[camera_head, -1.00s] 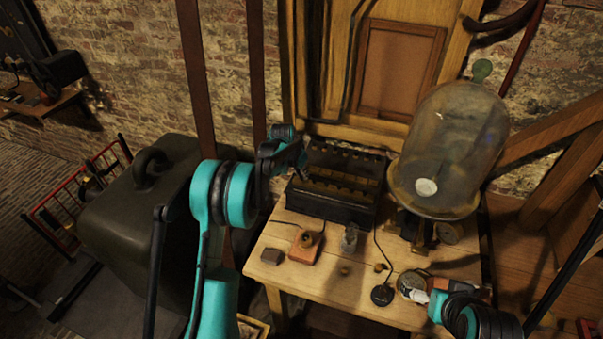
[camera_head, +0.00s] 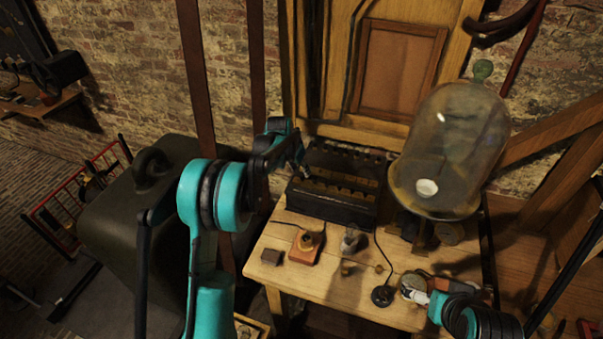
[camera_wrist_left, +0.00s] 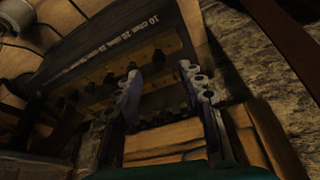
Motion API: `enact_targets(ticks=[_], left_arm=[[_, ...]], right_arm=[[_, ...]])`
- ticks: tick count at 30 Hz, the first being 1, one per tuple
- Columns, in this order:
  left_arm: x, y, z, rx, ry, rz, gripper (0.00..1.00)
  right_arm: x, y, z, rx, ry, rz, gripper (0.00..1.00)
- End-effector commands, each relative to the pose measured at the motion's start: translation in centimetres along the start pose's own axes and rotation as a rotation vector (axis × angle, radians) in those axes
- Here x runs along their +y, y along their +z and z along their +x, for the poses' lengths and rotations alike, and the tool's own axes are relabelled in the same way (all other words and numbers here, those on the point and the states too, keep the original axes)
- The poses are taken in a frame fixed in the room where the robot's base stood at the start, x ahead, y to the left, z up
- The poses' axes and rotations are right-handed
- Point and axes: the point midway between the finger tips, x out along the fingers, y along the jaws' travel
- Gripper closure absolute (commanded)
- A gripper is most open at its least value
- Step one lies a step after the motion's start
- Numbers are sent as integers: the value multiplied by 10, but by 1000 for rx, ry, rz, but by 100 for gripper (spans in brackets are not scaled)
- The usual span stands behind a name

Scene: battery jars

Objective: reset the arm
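My left arm comes in from the left in the head view. Its gripper (camera_head: 302,168) is over the left side of the dark battery box (camera_head: 352,211). The left wrist view shows its two fingers (camera_wrist_left: 161,88) spread apart with nothing held between them. The box, with brass rows and a printed dark strip (camera_wrist_left: 105,50), lies beyond the fingers; contact cannot be told. My right gripper (camera_head: 424,297) is at the lower right, low over the table beside a round metal-rimmed piece (camera_head: 411,283). Its fingers are too small to tell open from shut.
A wooden table (camera_head: 325,285) carries a small glass jar (camera_head: 351,240), a brass-topped wooden block (camera_head: 306,246), a small dark block (camera_head: 271,257) and a black disc (camera_head: 382,295). A tall glass bell jar (camera_head: 452,140) stands right of the box. A dark case (camera_head: 130,235) stands left of the table.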

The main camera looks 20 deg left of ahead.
Motion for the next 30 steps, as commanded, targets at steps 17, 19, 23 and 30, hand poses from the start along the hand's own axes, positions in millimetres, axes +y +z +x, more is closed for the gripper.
enact_targets(ticks=[17,19,23,30], left_arm=[[0,0,-81,0,0,0,60],[1,1,-82,0,-1,-1,60],[11,8,-95,7,-9,-12,60],[54,51,-146,42,-48,-64,60]], right_arm=[[0,0,0,0,0,0,0],[0,0,0,0,0,0,0],[0,2,3,0,0,0,0],[0,11,15,0,0,0,0]])
